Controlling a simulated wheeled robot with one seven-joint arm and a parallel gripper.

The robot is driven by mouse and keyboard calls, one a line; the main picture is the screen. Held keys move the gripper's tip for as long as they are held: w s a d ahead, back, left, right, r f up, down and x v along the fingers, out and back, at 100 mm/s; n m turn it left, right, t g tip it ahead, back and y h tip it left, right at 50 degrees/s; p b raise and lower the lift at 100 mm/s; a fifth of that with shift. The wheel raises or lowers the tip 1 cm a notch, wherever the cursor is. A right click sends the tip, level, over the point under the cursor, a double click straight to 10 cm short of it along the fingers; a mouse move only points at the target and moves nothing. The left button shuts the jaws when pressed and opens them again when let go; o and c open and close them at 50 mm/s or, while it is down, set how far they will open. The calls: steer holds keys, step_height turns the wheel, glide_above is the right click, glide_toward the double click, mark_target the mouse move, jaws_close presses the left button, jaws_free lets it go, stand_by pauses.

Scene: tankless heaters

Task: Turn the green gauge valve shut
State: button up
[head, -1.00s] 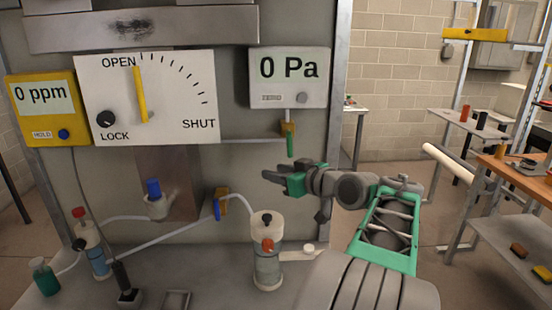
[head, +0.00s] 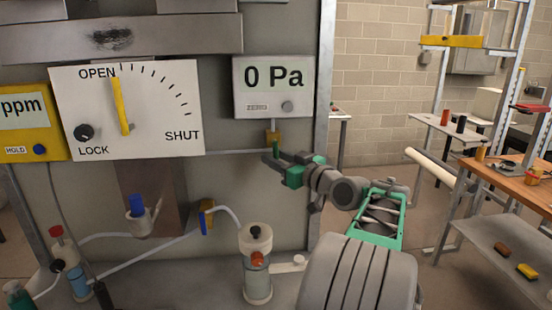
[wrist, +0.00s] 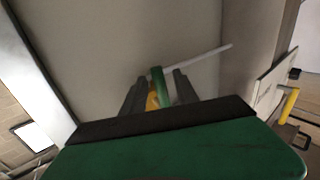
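The green gauge valve handle (head: 276,146) hangs down from a yellow valve body (head: 272,135) under the 0 Pa gauge (head: 273,87). My gripper (head: 273,158) is at the handle, and its fingers cover the handle's lower part in the head view. In the wrist view the green handle (wrist: 160,86) stands between my two dark fingers (wrist: 158,92), with the yellow body (wrist: 152,101) partly hidden behind. The fingers are apart, one on each side of the handle, with narrow gaps. Contact is hard to tell.
A thin horizontal pipe (head: 228,153) runs to the valve along the grey panel. Left are an OPEN/SHUT dial board (head: 160,120) with a yellow pointer and a yellow ppm meter (head: 25,112). A clear cylinder (head: 257,275) stands below. A metal post (head: 323,120) is close on the right.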

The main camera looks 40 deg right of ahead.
jaws_close()
steer(key=shift+a, duration=0.1)
stand_by(1.2)
